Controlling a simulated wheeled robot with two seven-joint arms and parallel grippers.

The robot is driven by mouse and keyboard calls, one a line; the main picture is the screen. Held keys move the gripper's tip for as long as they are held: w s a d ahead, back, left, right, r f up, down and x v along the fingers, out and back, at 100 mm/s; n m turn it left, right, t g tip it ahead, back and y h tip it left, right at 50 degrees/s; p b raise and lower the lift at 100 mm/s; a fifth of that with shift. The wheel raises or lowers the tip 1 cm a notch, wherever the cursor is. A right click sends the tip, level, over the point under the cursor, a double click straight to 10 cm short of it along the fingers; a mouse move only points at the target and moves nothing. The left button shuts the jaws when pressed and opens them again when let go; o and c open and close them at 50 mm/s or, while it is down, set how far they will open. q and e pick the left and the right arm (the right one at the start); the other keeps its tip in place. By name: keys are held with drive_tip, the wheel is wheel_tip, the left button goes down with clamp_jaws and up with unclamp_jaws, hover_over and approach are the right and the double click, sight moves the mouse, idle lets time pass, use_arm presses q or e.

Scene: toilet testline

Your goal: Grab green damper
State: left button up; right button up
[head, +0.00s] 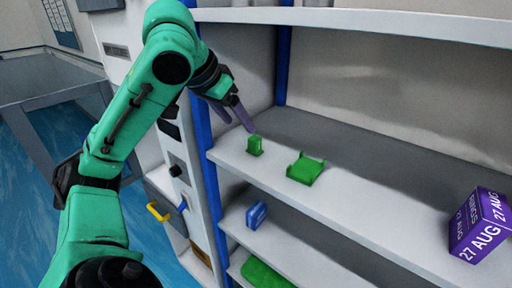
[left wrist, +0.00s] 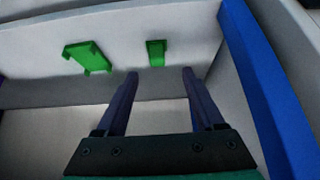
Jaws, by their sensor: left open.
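Two green parts sit on the upper white shelf, and I cannot tell for certain which is the damper. The small upright green part (head: 254,146) stands near the blue post. The wider, flatter green part (head: 305,169) lies to its right. My left gripper (head: 240,127) is open and empty, its purple fingers angled down just above and left of the small part. In the left wrist view the small green part (left wrist: 156,53) appears beyond and between the open fingertips (left wrist: 159,73). The wider green part (left wrist: 87,57) is left of the fingers. My right gripper is out of view.
A blue post (head: 206,150) stands at the shelf's left edge. A purple box (head: 479,225) is at the far right of the shelf (head: 385,205). A shelf board (head: 330,17) runs above. A blue item (head: 257,214) and a green item (head: 266,273) lie lower.

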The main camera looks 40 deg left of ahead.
sight(252, 140)
use_arm(q)
drive_tip(key=x, duration=0.3)
drive_tip(key=shift+w+f, duration=0.15)
drive_tip(key=shift+f, duration=0.05)
drive_tip(key=x, duration=0.5)
drive_tip(key=shift+w+d+p, duration=0.1)
drive_tip(key=shift+d+p, duration=0.2)
drive_tip(key=shift+p, duration=0.05)
drive_tip(key=shift+w+f, duration=0.2)
drive_tip(key=shift+f, duration=0.1)
drive_tip(key=shift+s, duration=0.15)
drive_tip(key=c, duration=0.3)
clamp_jaws()
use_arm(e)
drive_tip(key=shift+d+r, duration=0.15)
